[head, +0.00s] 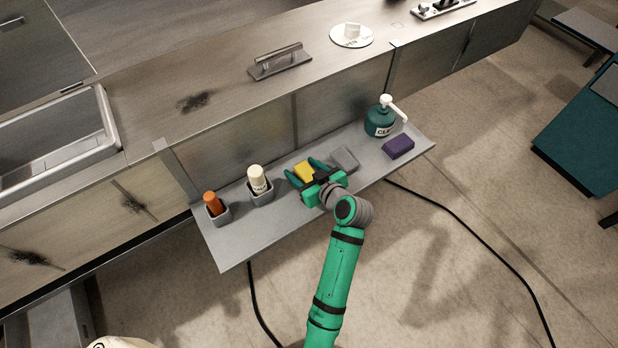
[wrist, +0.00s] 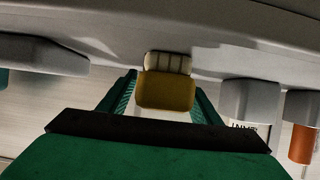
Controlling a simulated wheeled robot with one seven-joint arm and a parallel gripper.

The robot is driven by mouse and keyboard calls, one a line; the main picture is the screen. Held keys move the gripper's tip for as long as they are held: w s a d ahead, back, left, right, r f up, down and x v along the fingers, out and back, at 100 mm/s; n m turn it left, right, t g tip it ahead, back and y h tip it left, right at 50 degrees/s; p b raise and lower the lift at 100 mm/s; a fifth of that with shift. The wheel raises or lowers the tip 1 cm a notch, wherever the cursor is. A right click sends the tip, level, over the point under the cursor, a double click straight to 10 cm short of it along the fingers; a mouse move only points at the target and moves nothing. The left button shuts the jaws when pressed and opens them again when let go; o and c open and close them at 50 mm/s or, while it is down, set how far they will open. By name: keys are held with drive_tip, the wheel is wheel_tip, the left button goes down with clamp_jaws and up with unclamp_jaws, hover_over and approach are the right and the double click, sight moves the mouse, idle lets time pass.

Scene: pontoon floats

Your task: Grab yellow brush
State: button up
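The yellow brush (head: 304,171) is on the grey shelf between the cream bottle and a grey block. My gripper (head: 302,168) reaches over the shelf from the front, with one green finger on each side of the brush. In the wrist view, the yellow body of the brush (wrist: 166,93) and its pale bristles (wrist: 168,62) show between the fingertips of my gripper (wrist: 165,84). The fingers are spread around the brush. Whether either finger touches it is hard to tell. Part of the brush is hidden by my gripper in the head view.
On the shelf (head: 231,250) stand an orange bottle (head: 213,203) and a cream bottle (head: 257,179) in grey holders at left. A grey block (head: 344,159), a purple block (head: 398,147) and a green pump bottle (head: 379,122) are at right. The counter (head: 150,95) rises behind.

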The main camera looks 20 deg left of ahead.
drive_tip(key=c, duration=1.1)
drive_tip(key=shift+r, duration=0.1)
